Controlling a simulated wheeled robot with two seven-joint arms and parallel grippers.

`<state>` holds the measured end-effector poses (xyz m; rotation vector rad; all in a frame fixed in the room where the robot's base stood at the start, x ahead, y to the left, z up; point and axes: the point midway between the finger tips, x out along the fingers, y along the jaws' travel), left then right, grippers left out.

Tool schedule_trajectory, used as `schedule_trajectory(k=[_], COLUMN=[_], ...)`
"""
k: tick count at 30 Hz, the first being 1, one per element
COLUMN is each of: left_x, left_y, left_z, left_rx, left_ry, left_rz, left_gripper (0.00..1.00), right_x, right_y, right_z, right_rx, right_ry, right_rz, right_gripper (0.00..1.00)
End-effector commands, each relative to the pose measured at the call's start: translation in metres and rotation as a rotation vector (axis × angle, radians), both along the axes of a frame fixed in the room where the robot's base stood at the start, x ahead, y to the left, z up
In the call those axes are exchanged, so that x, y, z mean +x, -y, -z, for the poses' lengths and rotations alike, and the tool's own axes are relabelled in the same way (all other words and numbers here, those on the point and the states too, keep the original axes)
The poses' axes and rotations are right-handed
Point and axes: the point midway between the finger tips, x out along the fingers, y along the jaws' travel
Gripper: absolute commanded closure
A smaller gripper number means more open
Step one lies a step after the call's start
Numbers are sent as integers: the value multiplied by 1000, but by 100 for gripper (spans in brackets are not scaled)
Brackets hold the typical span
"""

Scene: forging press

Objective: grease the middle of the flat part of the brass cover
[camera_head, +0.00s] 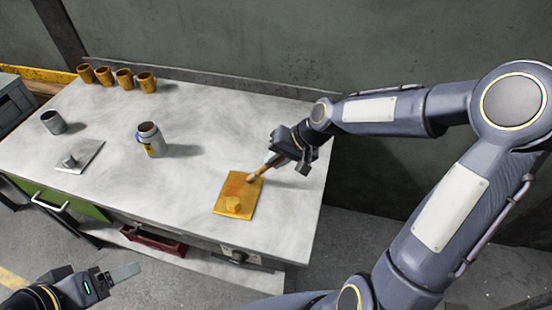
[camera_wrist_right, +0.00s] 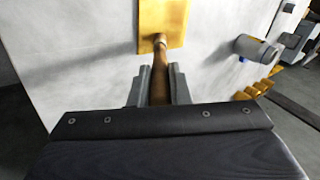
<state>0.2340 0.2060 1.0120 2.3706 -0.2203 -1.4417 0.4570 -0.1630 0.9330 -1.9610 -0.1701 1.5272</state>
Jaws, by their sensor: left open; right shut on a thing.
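The brass cover (camera_head: 242,189) is a flat golden plate with a raised boss (camera_head: 233,205) towards its front, lying on the bench top. It also shows at the top of the right wrist view (camera_wrist_right: 165,18). My right gripper (camera_head: 296,155) is shut on a wooden-handled brush (camera_head: 266,167), which slants down to the left. The brush's end is over the plate's far part, at its near edge in the right wrist view (camera_wrist_right: 160,42); whether it touches I cannot tell. My left gripper (camera_head: 118,277) is open and empty, in front of the bench at lower left.
Several brass cups (camera_head: 124,79) line the back left. The bench between can and brass cover is clear.

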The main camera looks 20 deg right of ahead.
Motion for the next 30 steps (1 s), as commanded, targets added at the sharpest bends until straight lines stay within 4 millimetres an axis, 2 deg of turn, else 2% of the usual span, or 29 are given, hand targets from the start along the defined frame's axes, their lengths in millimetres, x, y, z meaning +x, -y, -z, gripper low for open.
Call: schedule_trajectory(k=[15, 30], left_x=[0, 0], left_y=[0, 0], left_z=[2, 2], left_rx=[0, 0], left_ry=[0, 0], left_rz=[0, 0], left_gripper=[24, 24], right_x=[-8, 7], right_y=[-5, 5], right_z=[-1, 1], right_rx=[0, 0], right_ry=[0, -1], right_rz=[-1, -1], right_gripper=[100, 100])
